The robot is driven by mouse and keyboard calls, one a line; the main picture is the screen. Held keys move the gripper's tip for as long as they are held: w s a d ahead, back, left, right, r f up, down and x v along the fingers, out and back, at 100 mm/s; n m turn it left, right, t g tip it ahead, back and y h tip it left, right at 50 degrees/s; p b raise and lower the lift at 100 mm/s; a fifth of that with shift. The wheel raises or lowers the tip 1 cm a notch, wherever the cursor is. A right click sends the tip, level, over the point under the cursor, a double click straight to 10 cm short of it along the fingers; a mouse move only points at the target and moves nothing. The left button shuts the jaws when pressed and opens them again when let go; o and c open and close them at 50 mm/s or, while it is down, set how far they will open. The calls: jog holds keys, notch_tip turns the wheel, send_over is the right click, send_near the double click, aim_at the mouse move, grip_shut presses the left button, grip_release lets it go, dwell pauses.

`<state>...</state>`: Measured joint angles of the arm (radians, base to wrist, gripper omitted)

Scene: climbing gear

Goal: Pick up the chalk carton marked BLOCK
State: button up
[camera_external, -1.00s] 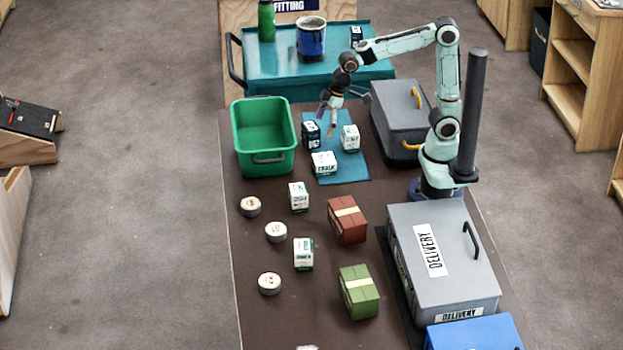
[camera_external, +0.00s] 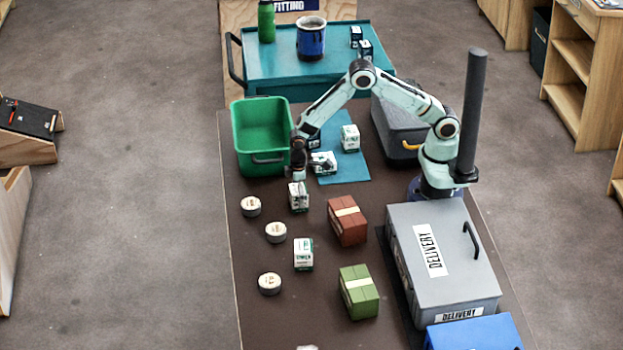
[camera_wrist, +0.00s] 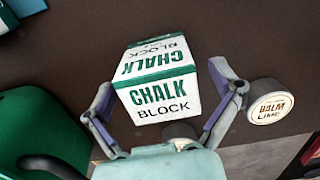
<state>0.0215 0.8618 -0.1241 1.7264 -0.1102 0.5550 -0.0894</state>
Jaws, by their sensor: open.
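The white and green chalk carton marked BLOCK (camera_wrist: 158,82) fills the middle of the wrist view. It also shows in the external view (camera_external: 298,198), standing on the brown table just below my gripper (camera_external: 299,170). In the wrist view my gripper (camera_wrist: 163,95) is open, with one finger toward each side of the carton. I cannot tell whether either finger touches it.
A green bin (camera_external: 262,140) stands close to the left of my gripper. Other white chalk cartons stand at the mat (camera_external: 345,172) and nearer the front (camera_external: 303,254). Round balm tins (camera_external: 251,206) lie to the left, and a red-brown box (camera_external: 347,220) to the right.

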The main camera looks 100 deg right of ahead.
jog(key=shift+f, duration=0.5)
jog(key=c, duration=1.3)
